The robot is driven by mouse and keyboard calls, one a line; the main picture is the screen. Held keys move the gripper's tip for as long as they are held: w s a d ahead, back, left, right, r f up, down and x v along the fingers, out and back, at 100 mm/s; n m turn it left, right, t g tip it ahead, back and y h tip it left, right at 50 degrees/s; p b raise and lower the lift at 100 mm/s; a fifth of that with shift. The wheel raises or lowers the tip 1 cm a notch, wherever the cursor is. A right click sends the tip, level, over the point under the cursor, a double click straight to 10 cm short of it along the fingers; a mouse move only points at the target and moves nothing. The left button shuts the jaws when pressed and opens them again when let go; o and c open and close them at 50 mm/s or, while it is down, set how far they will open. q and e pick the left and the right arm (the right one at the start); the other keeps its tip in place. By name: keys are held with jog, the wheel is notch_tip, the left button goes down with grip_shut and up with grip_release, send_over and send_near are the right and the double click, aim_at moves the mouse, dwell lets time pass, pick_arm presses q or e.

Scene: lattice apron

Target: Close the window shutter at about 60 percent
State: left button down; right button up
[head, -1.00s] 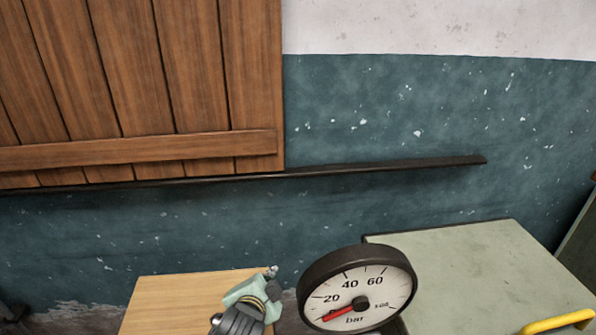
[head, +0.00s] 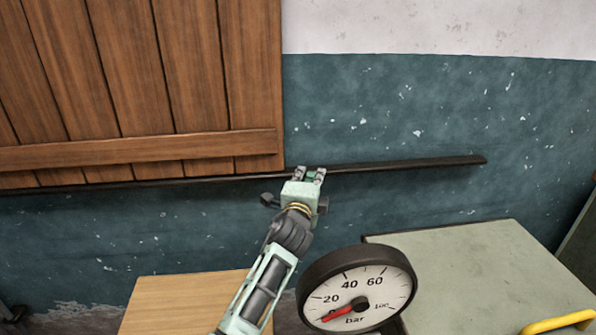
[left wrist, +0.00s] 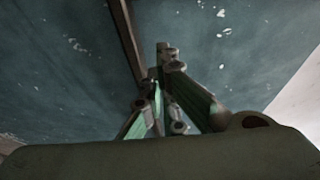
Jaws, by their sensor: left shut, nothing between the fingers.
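The brown plank window shutter (head: 130,80) fills the upper left of the head view. Its lower edge sits by a dark rail (head: 410,166) that runs on to the right along the wall. My left gripper (head: 311,172) is at the rail, just right of the shutter's lower right corner. It is shut and empty. In the left wrist view the fingers (left wrist: 162,85) are together, with the dark rail (left wrist: 126,40) beyond them and no shutter in sight. I cannot tell whether the gripper touches the shutter's edge. My right gripper is not in view.
A round pressure gauge (head: 395,296) stands in front at the lower middle. A wooden tabletop (head: 165,305) is at the lower left, and a pale green cabinet top (head: 490,265) with a yellow handle (head: 558,322) at the lower right. The wall right of the shutter is bare.

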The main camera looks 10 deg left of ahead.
aim_at(247, 168)
pick_arm(q)
jog(key=w+a+p, duration=0.1)
jog(key=a, duration=0.1)
jog(key=w+a, duration=0.1)
jog(key=shift+w+a+p, duration=0.15)
jog(key=shift+a+p, duration=0.2)
jog(key=a+p, duration=0.1)
jog(key=a, duration=0.1)
jog(key=s+a+p, duration=0.1)
jog(key=a+p, duration=0.1)
jog(key=a, duration=0.1)
jog(key=s+a+p, duration=0.1)
jog(key=a, duration=0.1)
jog(key=shift+s+a+r, duration=0.15)
jog(key=shift+r, duration=0.15)
jog(key=a, duration=0.2)
jog(key=s+a+p, duration=0.1)
jog(key=a, duration=0.1)
jog(key=s+a+p, duration=0.1)
jog(key=a, duration=0.1)
jog(key=shift+a+f, duration=0.25)
jog(key=shift+a, duration=0.25)
